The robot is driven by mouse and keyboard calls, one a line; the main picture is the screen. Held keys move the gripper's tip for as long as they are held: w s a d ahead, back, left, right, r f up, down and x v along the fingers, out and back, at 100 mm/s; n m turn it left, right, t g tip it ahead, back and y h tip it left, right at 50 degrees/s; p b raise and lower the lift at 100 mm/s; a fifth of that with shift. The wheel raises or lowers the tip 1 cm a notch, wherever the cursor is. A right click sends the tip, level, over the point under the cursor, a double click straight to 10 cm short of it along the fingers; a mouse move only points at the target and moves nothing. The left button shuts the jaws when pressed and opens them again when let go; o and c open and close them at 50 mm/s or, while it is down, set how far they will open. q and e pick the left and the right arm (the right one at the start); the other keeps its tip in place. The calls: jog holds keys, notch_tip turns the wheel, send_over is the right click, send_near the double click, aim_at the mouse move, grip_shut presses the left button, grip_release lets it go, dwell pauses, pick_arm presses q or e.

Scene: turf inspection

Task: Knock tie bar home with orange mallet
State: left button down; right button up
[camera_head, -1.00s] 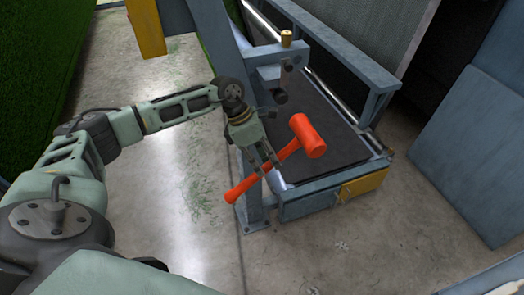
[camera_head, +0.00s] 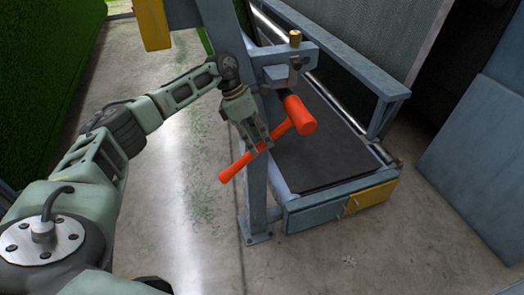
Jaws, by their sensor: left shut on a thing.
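The orange mallet (camera_head: 299,116) is in my left gripper (camera_head: 262,146), which is shut on its handle. The handle slants down to the left and the head is at the upper right. The mallet head is just below the blue-grey bracket (camera_head: 285,56) on the machine's upright post; I cannot tell whether it touches anything there. A brass-coloured knob (camera_head: 295,39) stands on top of the bracket. I cannot pick out the tie bar for certain; the part behind the mallet head is partly hidden. My right gripper is not in view.
The blue-grey post (camera_head: 256,205) stands on the concrete floor beside a dark flat bed (camera_head: 318,160). A rail (camera_head: 345,55) runs along the far side. A yellow block (camera_head: 371,197) is at the bed's front corner. Blue panels stand at the right. The floor in front is clear.

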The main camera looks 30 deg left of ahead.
pick_arm(q)
jog(key=shift+w+d+r, duration=0.1)
jog(key=shift+r, duration=0.05)
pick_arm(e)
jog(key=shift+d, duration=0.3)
pick_arm(q)
jog(key=shift+s+d+p, duration=0.35)
jog(key=shift+p, duration=0.1)
jog(key=shift+s+d+r+p, duration=0.15)
jog(key=shift+s+d+p, duration=0.65)
jog(key=shift+d, duration=0.4)
jog(key=s+d+p, duration=0.2)
jog(key=s+d, duration=0.2)
jog(key=shift+d, duration=0.4)
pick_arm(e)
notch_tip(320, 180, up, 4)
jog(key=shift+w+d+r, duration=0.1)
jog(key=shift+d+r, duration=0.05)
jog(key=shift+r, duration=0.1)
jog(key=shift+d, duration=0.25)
